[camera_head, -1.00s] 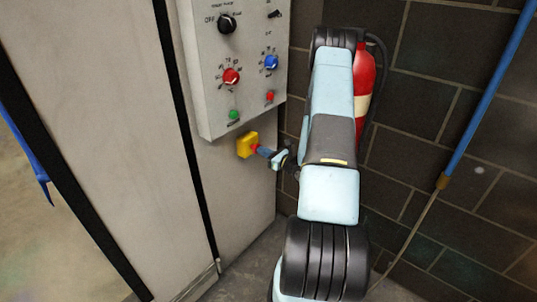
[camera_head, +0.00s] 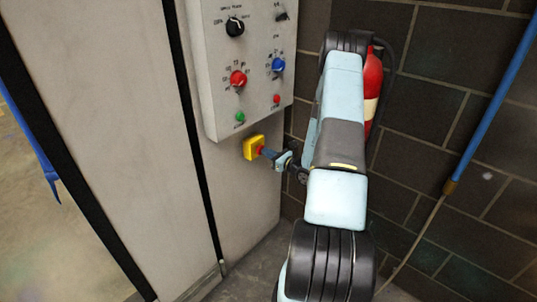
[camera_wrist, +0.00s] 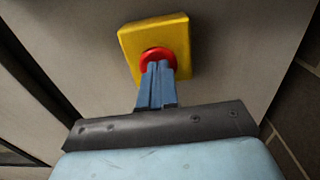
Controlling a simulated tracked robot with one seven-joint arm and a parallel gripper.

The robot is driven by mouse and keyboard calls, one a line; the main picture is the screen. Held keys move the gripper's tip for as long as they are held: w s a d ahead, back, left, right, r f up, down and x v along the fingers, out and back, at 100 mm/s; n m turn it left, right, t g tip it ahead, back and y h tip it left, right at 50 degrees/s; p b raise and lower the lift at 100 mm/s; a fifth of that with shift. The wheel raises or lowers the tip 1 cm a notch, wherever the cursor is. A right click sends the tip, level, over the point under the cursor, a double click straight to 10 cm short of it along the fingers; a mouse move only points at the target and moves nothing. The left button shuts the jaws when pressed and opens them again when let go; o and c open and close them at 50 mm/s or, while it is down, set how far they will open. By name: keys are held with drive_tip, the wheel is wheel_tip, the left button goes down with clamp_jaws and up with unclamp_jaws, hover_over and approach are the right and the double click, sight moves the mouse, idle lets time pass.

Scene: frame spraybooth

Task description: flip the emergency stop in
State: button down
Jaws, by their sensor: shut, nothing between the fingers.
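The emergency stop is a yellow box (camera_head: 253,147) with a red button, on the pale cabinet side below the control panel. In the wrist view the yellow box (camera_wrist: 178,38) is at the top centre, and the red button (camera_wrist: 150,56) shows partly behind my fingertips. My gripper (camera_head: 266,152) is shut and empty, its blue fingers pointing at the button. In the wrist view my gripper (camera_wrist: 158,68) has both fingers together, with the tips over the lower part of the button. I cannot tell whether they touch it or how far in it sits.
The control panel (camera_head: 215,95) with several knobs is just above the yellow box. A red fire extinguisher (camera_head: 372,85) hangs on the dark block wall (camera_head: 435,110) behind my arm. A blue pole (camera_head: 495,95) leans at the right.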

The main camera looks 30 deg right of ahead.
drive_tip(key=v, duration=1.3)
drive_tip(key=shift+s, duration=0.3)
drive_tip(key=shift+d, duration=0.1)
